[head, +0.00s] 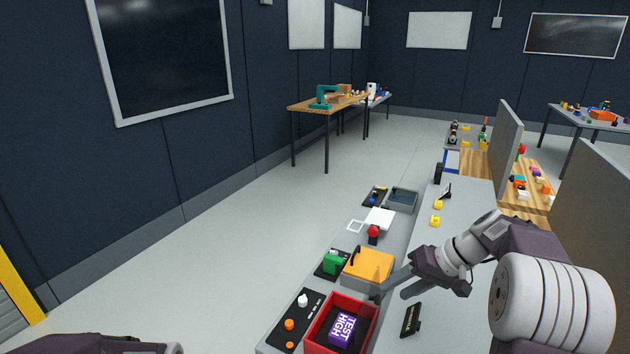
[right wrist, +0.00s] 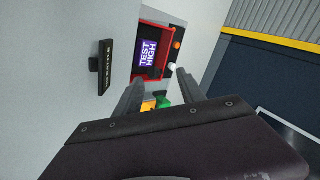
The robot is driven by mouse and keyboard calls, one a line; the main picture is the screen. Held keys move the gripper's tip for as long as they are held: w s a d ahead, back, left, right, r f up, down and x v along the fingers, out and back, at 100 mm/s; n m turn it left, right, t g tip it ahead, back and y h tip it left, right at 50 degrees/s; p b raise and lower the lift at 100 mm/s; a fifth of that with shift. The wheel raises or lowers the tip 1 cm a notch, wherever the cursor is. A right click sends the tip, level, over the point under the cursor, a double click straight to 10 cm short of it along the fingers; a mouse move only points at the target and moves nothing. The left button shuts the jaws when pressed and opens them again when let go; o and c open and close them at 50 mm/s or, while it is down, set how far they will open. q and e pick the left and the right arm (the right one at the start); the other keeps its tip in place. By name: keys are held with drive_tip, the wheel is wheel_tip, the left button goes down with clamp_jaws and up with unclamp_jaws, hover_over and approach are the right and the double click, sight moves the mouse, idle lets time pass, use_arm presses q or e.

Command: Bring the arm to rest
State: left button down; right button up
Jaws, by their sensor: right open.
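My right arm reaches in from the right in the head view. Its gripper (head: 391,294) is open, with the two grey fingers apart and nothing between them. It is above the grey bench, near the right side of a red bin (head: 313,341). In the right wrist view the open fingers (right wrist: 158,86) point toward the same red bin (right wrist: 142,78). A purple block marked TEST HIGH (head: 342,329) lies in the bin and also shows in the right wrist view (right wrist: 148,53). Part of my left arm shows at the bottom left; its gripper is out of view.
On the bench (head: 468,200) stand a yellow-orange box (head: 369,264), a green piece (head: 332,263), a red-topped button (head: 373,231), a black label plate (head: 410,319) and a black panel with knobs (head: 288,333). Grey partitions (head: 507,148) stand at right. Open floor (head: 230,220) lies left.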

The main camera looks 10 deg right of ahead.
drive_tip(key=s+a+f+n+g, duration=0.25)
drive_tip(key=s+a, duration=0.25)
drive_tip(key=a, duration=0.6)
drive_tip(key=s+d+f+m+h, duration=0.1)
drive_tip(key=s+d+f+h, duration=0.1)
drive_tip(key=s+f+h, duration=0.4)
drive_tip(key=shift+s+d+f, duration=0.2)
drive_tip(key=shift+s+f, duration=2.25)
drive_tip(key=shift+s, duration=0.45)
